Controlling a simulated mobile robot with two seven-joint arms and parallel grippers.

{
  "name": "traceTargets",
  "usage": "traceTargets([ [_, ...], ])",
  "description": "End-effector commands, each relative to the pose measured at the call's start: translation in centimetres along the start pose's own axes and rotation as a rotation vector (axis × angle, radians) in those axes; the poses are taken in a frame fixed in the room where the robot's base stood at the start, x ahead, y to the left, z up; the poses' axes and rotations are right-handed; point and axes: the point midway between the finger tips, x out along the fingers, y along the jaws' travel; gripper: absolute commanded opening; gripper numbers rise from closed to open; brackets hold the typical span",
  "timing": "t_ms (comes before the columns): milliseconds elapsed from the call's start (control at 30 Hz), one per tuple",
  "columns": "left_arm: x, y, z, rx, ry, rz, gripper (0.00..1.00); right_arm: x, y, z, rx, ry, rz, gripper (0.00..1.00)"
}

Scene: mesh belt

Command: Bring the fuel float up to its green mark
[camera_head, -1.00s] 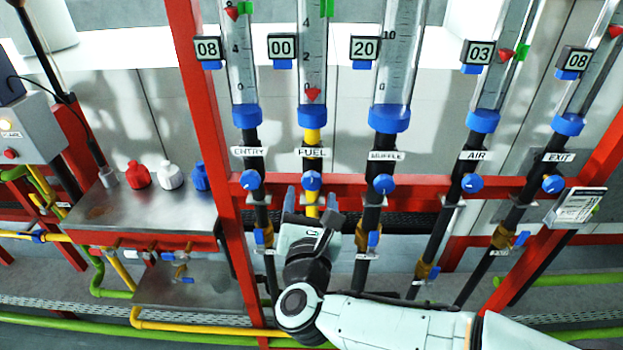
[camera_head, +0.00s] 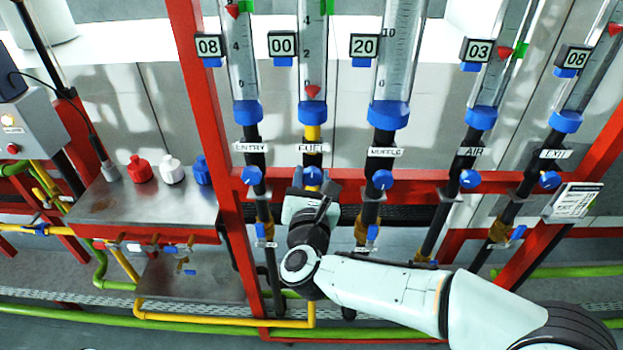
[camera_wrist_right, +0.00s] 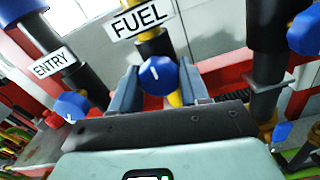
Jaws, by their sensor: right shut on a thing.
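The fuel tube (camera_head: 312,55) stands second from the left. Its red float (camera_head: 312,92) sits near the bottom of the tube, far below the green mark (camera_head: 328,7) at the top edge of the head view. The fuel display (camera_head: 282,45) reads 00. The blue fuel knob (camera_head: 312,176) is on the yellow pipe under the FUEL label. It also shows in the right wrist view (camera_wrist_right: 158,75). My right gripper (camera_wrist_right: 156,85) has its two fingers on either side of this knob and is shut on it. My left gripper is out of view.
The blue entry knob (camera_head: 252,175) and muffle knob (camera_head: 382,180) stand close on either side. A red crossbar (camera_head: 425,179) runs behind the knobs. A metal shelf (camera_head: 150,205) with red, white and blue bottles is at the left.

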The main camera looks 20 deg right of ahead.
Motion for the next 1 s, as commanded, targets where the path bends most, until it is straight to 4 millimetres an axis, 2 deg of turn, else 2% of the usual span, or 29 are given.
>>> traceTargets([
  [167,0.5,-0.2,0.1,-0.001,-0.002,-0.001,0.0,0.0,0.0,-0.1,-0.021,-0.001,0.0,0.15],
  [367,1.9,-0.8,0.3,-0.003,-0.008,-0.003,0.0,-0.1,-0.1,-0.2,-0.108,-0.002,0.0,0.15],
  [700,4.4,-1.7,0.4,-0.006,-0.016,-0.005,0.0,-0.1,-0.2,-0.2,-0.399,0.0,0.0,0.15],
  [1000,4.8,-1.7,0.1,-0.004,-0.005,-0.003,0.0,0.0,-0.3,0.0,-0.686,0.002,0.0,0.15],
])
